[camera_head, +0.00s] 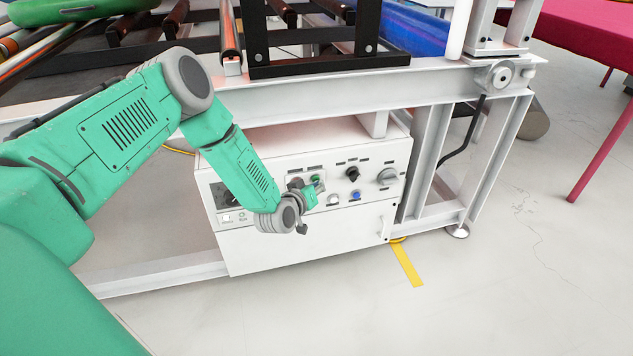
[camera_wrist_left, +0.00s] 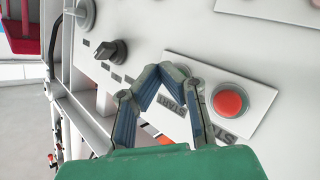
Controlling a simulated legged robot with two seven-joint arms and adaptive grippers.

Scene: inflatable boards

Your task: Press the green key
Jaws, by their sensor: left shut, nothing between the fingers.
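A white control box (camera_head: 300,240) stands under the frame, with keys and knobs on its sloped front. A small green patch (camera_head: 316,180), seemingly the green key, shows right at my left gripper (camera_head: 311,187). In the left wrist view, my left gripper (camera_wrist_left: 161,69) is shut and empty, its fingertips together over the panel plate. The red key (camera_wrist_left: 229,101) sits beside the right finger. Whether the fingertips touch the green key I cannot tell. My right gripper is not in view.
On the panel to the right are a black knob (camera_head: 352,174), a grey knob (camera_head: 388,177) and a blue button (camera_head: 356,195). The grey beam (camera_head: 320,97) runs above the box. The floor in front is clear apart from yellow tape (camera_head: 407,265).

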